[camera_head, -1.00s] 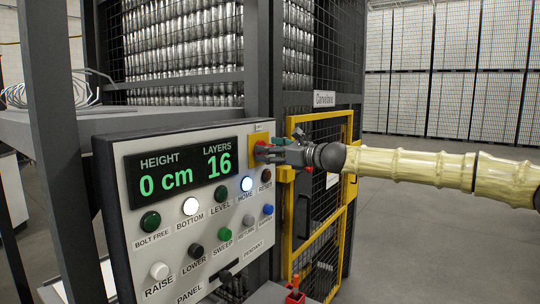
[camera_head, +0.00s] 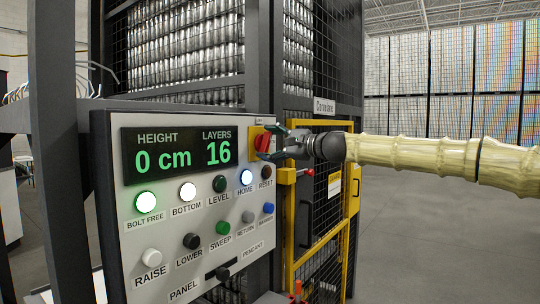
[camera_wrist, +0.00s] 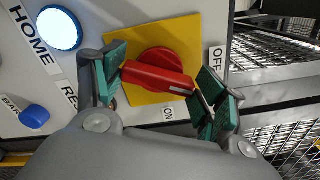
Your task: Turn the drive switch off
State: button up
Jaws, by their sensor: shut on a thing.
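The drive switch is a red rotary handle (camera_wrist: 158,78) on a yellow plate (camera_wrist: 180,32), at the panel's upper right corner; it also shows in the head view (camera_head: 262,141). My gripper (camera_head: 272,144) reaches it from the right. In the wrist view my gripper (camera_wrist: 160,84) has its green-padded fingers at the two ends of the handle, shut on it. The handle's white-marked end lies between the OFF label (camera_wrist: 216,60) and the ON label (camera_wrist: 168,113). The fingers partly hide the switch in the head view.
The grey control panel (camera_head: 130,262) has a display (camera_head: 183,152) reading 0 cm and 16 layers. The BOLT FREE (camera_head: 146,201), BOTTOM (camera_head: 188,192) and HOME lamps (camera_head: 246,178) are lit. A yellow-framed mesh gate (camera_head: 289,215) stands close behind my gripper. Open floor lies right.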

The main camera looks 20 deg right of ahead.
jog(key=n+b, duration=0.4)
jog(key=n, duration=0.1)
jog(key=shift+f+b, duration=0.15)
jog(key=shift+b, duration=0.15)
jog(key=shift+n, duration=0.3)
jog(key=o, duration=1)
jog(key=shift+d, duration=0.15)
jog(key=v, duration=1.2)
